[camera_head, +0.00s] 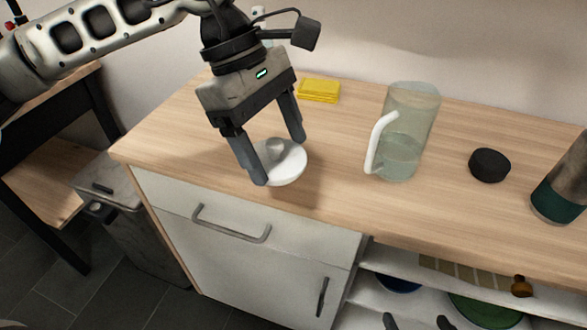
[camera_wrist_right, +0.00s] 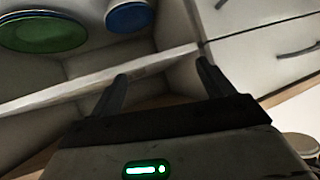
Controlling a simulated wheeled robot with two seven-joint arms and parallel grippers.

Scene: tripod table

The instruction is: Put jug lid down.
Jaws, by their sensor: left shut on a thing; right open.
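The white jug lid (camera_head: 291,170) is a round disc with a raised knob, at the left part of the wooden counter in the head view. My left gripper (camera_head: 279,158) points down over it, its two fingers on either side of the knob and shut on it. The lid is at or very close to the counter top; I cannot tell whether it touches. The clear jug (camera_head: 408,125) with a white handle stands upright and lidless to the right, partly filled. My right gripper (camera_wrist_right: 162,78) is open and empty, low in front of the shelves; its fingertips (camera_head: 417,322) show at the head view's bottom edge.
A yellow sponge-like stack (camera_head: 318,90) lies behind the lid. A black round object (camera_head: 489,165) and a dark green and grey bottle (camera_head: 560,190) stand at the right. Open shelves below hold a green dish (camera_head: 485,310) and a blue dish (camera_head: 398,284). Counter between lid and jug is clear.

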